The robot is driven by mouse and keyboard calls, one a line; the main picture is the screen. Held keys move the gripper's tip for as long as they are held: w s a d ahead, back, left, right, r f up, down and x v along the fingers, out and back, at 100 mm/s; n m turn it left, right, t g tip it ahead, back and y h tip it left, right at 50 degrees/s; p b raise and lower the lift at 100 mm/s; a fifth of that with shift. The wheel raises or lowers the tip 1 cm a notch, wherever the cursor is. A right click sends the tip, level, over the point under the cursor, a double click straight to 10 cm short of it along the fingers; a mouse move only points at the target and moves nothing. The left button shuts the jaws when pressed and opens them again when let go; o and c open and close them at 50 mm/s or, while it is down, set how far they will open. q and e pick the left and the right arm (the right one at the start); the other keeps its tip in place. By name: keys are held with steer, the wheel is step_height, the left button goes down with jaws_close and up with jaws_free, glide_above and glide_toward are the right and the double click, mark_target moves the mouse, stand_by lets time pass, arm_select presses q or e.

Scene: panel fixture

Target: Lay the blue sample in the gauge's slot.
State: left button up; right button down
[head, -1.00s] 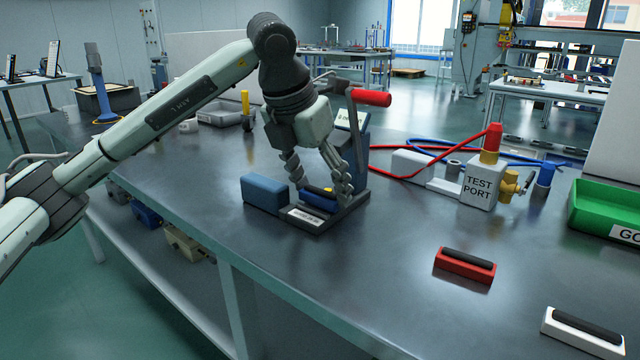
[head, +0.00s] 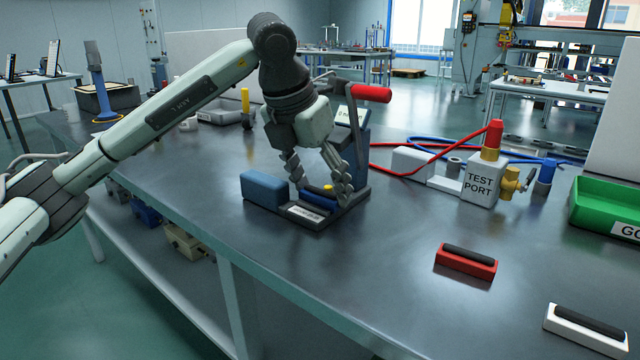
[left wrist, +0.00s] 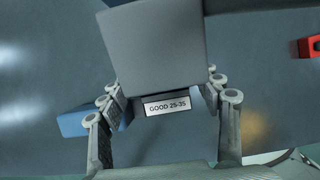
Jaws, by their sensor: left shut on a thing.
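The blue sample (head: 315,197) is a small blue block with a dark top, partly hidden by the fingers. My left gripper (head: 322,187) points down and is shut on it, low over the gauge's dark base. The gauge (head: 308,214) has a label on its front edge, a column behind and a red-handled lever (head: 371,94). I cannot tell if the sample touches the slot floor. In the left wrist view, a grey block (left wrist: 155,45) hides the space between the fingers; the label (left wrist: 167,106) reads "GOOD 25-35". My right gripper is not in view.
A larger blue block (head: 265,190) stands just left of the gauge base. A red sample (head: 466,263) and a white sample (head: 585,328) lie on the right. The front-middle tabletop is clear.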

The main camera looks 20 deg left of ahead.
arm_select(q)
steer(key=o, duration=1.3)
steer(key=shift+c, duration=0.2)
